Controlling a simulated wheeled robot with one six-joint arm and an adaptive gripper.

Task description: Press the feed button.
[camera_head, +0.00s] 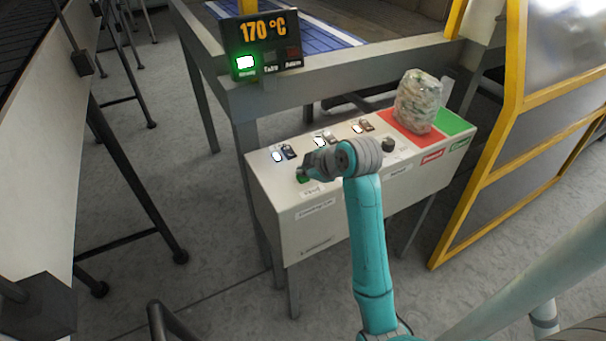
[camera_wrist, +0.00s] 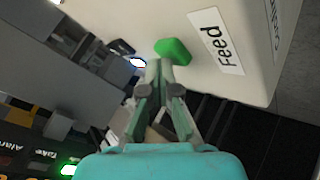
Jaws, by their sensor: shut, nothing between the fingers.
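The feed button is a green button; in the wrist view the green button (camera_wrist: 174,50) sits beside a white label reading "Feed" (camera_wrist: 217,50). In the head view the green button (camera_head: 303,178) shows at the left end of the white control box, partly covered by my gripper. My gripper (camera_wrist: 160,66) is shut and empty, its fingertips very close to the button's edge in the wrist view. I cannot tell whether they touch it. In the head view my gripper (camera_head: 309,163) is over the left part of the box top.
The white control box (camera_head: 302,227) carries several lit switches and a black knob (camera_head: 388,145). A display (camera_head: 262,43) reads 170 °C behind. A yellow-framed guard (camera_head: 510,120) stands to the right.

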